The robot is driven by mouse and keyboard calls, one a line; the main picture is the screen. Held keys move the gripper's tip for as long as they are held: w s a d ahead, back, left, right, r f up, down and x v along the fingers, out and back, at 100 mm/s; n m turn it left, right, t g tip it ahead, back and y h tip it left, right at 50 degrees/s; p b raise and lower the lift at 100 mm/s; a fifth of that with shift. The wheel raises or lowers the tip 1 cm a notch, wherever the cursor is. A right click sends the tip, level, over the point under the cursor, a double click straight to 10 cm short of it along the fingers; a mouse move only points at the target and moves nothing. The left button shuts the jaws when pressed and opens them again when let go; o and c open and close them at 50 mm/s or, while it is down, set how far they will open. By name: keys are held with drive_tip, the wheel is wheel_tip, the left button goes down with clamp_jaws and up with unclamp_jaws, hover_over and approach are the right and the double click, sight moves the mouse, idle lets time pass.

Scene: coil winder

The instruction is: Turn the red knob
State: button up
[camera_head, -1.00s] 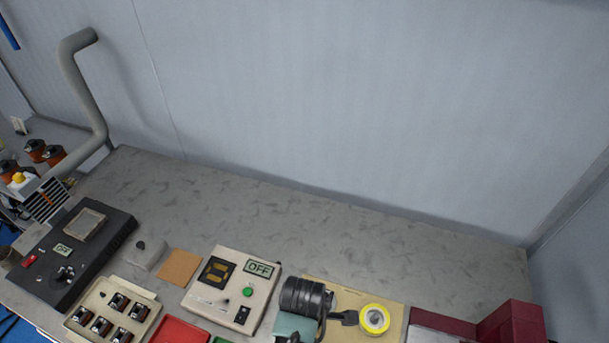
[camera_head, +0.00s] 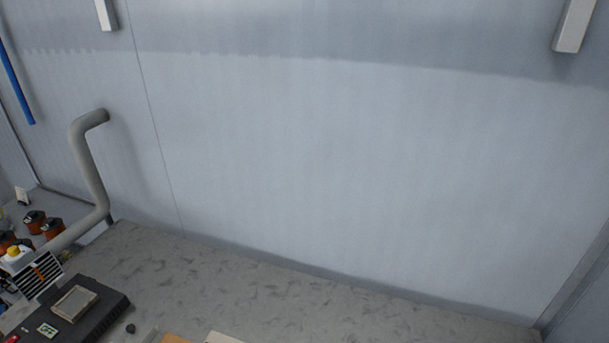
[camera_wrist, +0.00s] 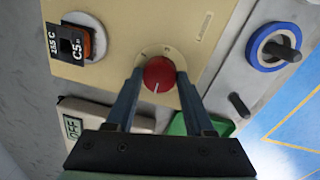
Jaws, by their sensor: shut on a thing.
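The red knob (camera_wrist: 159,75) shows in the wrist view, on a round pale dial on a beige panel (camera_wrist: 110,25). A white pointer line on the knob points down in the picture. My gripper (camera_wrist: 158,80) has its two blue fingers on either side of the knob and is shut on it. The knob and my gripper are out of the head view.
In the wrist view, a coil labelled C5 (camera_wrist: 75,42) sits left of the knob, with an OFF display (camera_wrist: 72,128) below it. A blue ring with a dark peg (camera_wrist: 275,47) and a green tray (camera_wrist: 215,125) lie right. The head view shows a grey bench (camera_head: 270,290), mostly clear, and a grey pipe (camera_head: 90,170).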

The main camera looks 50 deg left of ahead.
clamp_jaws()
drive_tip(key=shift+m, duration=0.4)
drive_tip(key=m+p, duration=0.2)
drive_tip(key=m, duration=0.2)
drive_tip(key=shift+r+m, duration=0.1)
drive_tip(key=shift+m, duration=0.2)
drive_tip(key=m+p, duration=0.1)
drive_tip(key=m, duration=0.5)
drive_tip(key=shift+h+p, duration=0.3)
drive_tip(key=shift+p, duration=0.1)
drive_tip(key=shift+m, duration=0.3)
drive_tip(key=o, duration=0.9)
unclamp_jaws()
drive_tip(key=shift+o, duration=0.2)
